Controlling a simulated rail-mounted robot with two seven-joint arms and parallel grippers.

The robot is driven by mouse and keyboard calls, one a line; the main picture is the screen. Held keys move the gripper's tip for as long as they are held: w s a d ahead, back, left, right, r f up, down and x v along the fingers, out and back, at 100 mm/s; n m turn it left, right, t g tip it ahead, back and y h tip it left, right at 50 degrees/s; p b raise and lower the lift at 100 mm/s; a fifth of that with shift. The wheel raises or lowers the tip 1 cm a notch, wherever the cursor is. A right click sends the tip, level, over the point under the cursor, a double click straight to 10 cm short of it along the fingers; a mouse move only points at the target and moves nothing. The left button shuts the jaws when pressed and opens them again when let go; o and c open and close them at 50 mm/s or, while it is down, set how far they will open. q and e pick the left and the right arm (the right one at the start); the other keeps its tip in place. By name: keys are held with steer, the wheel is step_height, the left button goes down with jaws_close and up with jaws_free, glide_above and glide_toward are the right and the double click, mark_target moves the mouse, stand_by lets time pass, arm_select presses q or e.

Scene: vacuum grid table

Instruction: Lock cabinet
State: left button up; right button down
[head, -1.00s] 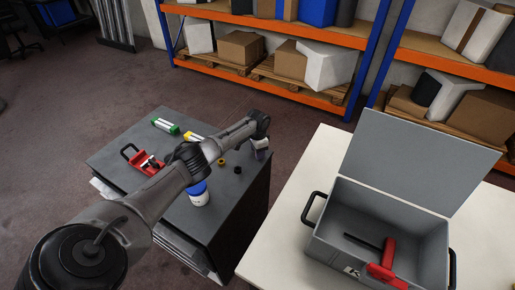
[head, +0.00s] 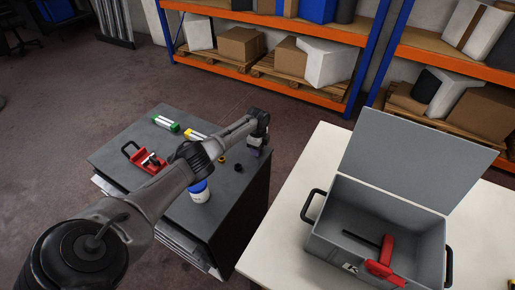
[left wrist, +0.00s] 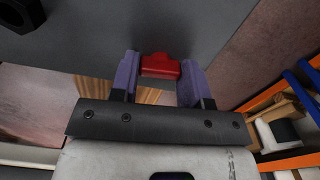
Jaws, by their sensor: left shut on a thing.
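The cabinet (head: 222,218) is a dark grey box with a flat top, left of the white table in the head view. My left arm reaches across its top. My left gripper (head: 257,152) is at the cabinet's far right edge. In the left wrist view, the purple fingers of the left gripper (left wrist: 160,75) are shut on a small red piece (left wrist: 160,66), which looks like a key or knob. The red piece lies against the grey cabinet surface (left wrist: 110,25). Any lock opening is hidden. My right gripper is not in view.
The cabinet top holds a red clamp (head: 150,162), a green-and-white item (head: 166,124), a blue-lidded white jar (head: 199,193) and small nuts (head: 239,168). A white table (head: 300,175) with an open grey toolbox (head: 375,225) is to the right. Orange shelving (head: 290,87) stands behind.

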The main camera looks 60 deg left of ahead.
arm_select(q)
steer(key=shift+m, duration=0.7)
steer(key=shift+r, duration=0.1)
steer(key=o, duration=0.9)
steer(key=shift+r+p, duration=1.9)
steer(key=shift+r, duration=4.95)
